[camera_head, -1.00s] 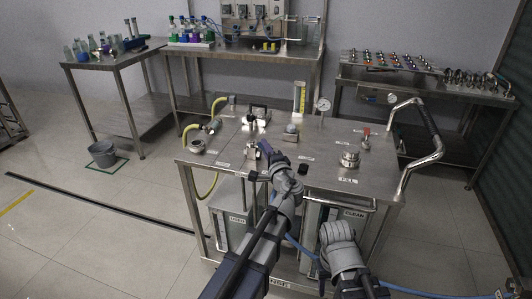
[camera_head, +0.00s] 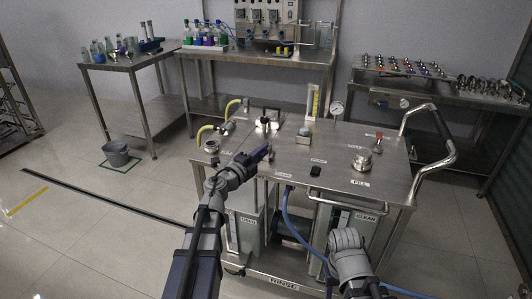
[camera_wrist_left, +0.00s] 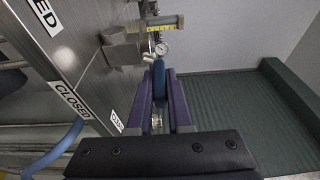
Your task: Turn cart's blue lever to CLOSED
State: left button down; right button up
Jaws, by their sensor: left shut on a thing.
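The steel cart (camera_head: 335,185) stands in front of me. My left gripper (camera_head: 262,154) reaches over the left part of its top. In the left wrist view its two purple fingers (camera_wrist_left: 161,84) are shut on the blue lever (camera_wrist_left: 158,72), which shows between the fingertips. Beyond the lever is a steel valve block (camera_wrist_left: 121,48). A CLOSED label (camera_wrist_left: 70,99) is on the cart top to the left of the fingers, and more labels are partly cut off. In the head view my gripper hides the lever. My right gripper is out of view; only my right arm shows at the bottom.
A grey bucket (camera_head: 116,153) stands on the open floor left.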

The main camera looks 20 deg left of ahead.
pick_arm(q)
jog(key=shift+a+m+g+h, duration=0.3)
jog(key=shift+a+m+h, duration=0.2)
jog(key=shift+m+h, duration=0.3)
jog(key=shift+h, duration=0.3)
jog(key=c, duration=0.8)
grip_release()
jog(key=shift+c, duration=0.2)
jog(key=v, duration=0.7)
jog(key=shift+s+a, duration=0.2)
jog(key=shift+s, duration=0.1)
